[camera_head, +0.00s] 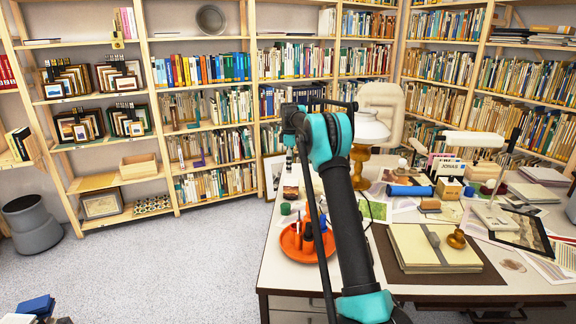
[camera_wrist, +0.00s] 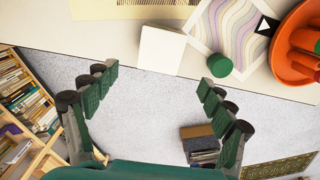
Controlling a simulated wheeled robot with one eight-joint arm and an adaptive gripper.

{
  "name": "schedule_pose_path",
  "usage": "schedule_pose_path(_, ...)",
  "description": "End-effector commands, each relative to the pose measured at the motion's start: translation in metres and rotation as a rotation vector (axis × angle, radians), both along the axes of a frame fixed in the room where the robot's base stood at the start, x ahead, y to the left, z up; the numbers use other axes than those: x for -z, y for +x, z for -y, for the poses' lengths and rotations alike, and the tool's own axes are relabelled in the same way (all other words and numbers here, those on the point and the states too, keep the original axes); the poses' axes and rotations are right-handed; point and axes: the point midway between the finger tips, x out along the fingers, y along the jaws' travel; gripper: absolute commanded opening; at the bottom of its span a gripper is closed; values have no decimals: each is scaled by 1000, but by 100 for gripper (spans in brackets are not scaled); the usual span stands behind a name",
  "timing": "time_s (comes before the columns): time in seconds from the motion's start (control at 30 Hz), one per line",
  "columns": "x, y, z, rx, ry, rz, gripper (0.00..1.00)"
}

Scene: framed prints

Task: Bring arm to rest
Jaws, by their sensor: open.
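My gripper (camera_wrist: 158,78) is open and empty in the wrist view, its two green padded fingers wide apart with desk edge and grey floor showing between and beyond them. In the head view my black and teal arm reaches up and forward over the left part of the desk (camera_head: 283,267). Its bent teal joint is near the picture's middle. The gripper's fingers are mostly hidden or too small to make out there. Nothing is held.
An orange tray (camera_head: 289,247) with small items lies beside my arm; it also shows in the wrist view (camera_wrist: 280,58). A lamp (camera_head: 370,130), papers and books crowd the desk. Full bookshelves (camera_head: 213,128) line the walls. The floor (camera_head: 180,270) at left is mostly clear.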

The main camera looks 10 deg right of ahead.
Motion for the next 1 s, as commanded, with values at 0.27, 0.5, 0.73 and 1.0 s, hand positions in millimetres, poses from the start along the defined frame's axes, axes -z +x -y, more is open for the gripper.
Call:
schedule_pose_path(0.27,-19,-36,7,131,4,36,83)
schedule_pose_path(0.5,-37,-108,18,355,23,93,83)
schedule_pose_path(0.73,-40,-190,28,568,50,146,83)
schedule_pose_path(1.0,-26,-298,37,812,96,203,83)
